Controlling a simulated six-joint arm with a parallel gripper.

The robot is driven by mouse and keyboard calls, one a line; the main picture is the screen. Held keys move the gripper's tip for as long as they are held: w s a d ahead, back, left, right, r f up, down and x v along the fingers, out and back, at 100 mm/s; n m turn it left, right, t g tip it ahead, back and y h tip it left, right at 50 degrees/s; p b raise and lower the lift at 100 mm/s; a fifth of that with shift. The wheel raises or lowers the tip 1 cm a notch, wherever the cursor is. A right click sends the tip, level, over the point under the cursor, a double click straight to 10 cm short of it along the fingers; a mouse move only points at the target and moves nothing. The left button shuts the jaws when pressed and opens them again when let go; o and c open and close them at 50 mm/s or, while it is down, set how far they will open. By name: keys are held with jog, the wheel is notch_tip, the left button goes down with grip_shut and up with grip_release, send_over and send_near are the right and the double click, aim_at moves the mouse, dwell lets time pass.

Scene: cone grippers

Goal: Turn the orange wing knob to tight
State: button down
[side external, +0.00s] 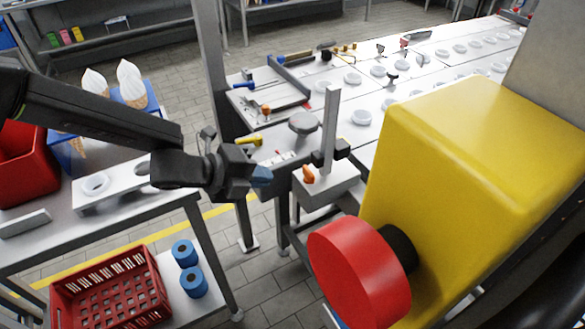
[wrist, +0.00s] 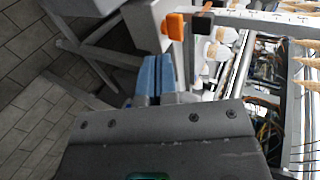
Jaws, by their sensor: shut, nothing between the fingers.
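The orange wing knob (side external: 309,174) sits on the grey block at the foot of an upright metal post, at the end of the white work table. In the wrist view the knob (wrist: 174,26) is just ahead of the fingertips. My gripper (side external: 262,177) is left of the knob in the side view, with a clear gap between them. In the wrist view its two blue fingers (wrist: 155,75) lie side by side, shut and empty. The fingers do not touch the knob. The knob's turn angle is too small to read clearly.
A yellow housing (side external: 470,150) with a large red button (side external: 350,270) fills the right foreground. A black knob (side external: 343,148) sits on the post next to the orange one. A red crate (side external: 110,290) and blue rolls (side external: 194,283) are lower left. Tools lie on the table behind.

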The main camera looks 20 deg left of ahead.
aim_at(304, 171)
jog(key=x, duration=0.2)
jog(key=r+x, duration=0.1)
jog(key=x, duration=0.2)
jog(key=shift+w+d+f, duration=0.15)
jog(key=shift+w+d, duration=0.2)
jog(key=shift+d, duration=0.05)
jog(key=shift+w+d, duration=0.4)
jog(key=shift+w, duration=0.05)
jog(key=shift+w+d, duration=0.1)
jog(key=shift+w, duration=0.55)
dwell(1.2)
jog(key=shift+w+a, duration=0.1)
jog(key=shift+a, duration=0.15)
jog(key=m+g+h, duration=0.1)
jog(key=m+g, duration=0.1)
jog(key=w+m+g+h, duration=0.1)
jog(key=m+g, duration=0.1)
jog(key=shift+d+m, duration=0.15)
jog(key=shift+m, duration=0.15)
jog(key=shift+w+d+h, duration=0.1)
jog(key=shift+w+h, duration=0.05)
jog(key=shift+h, duration=0.15)
jog(key=shift+w+d, duration=0.2)
jog(key=shift+w, duration=0.05)
dwell(0.4)
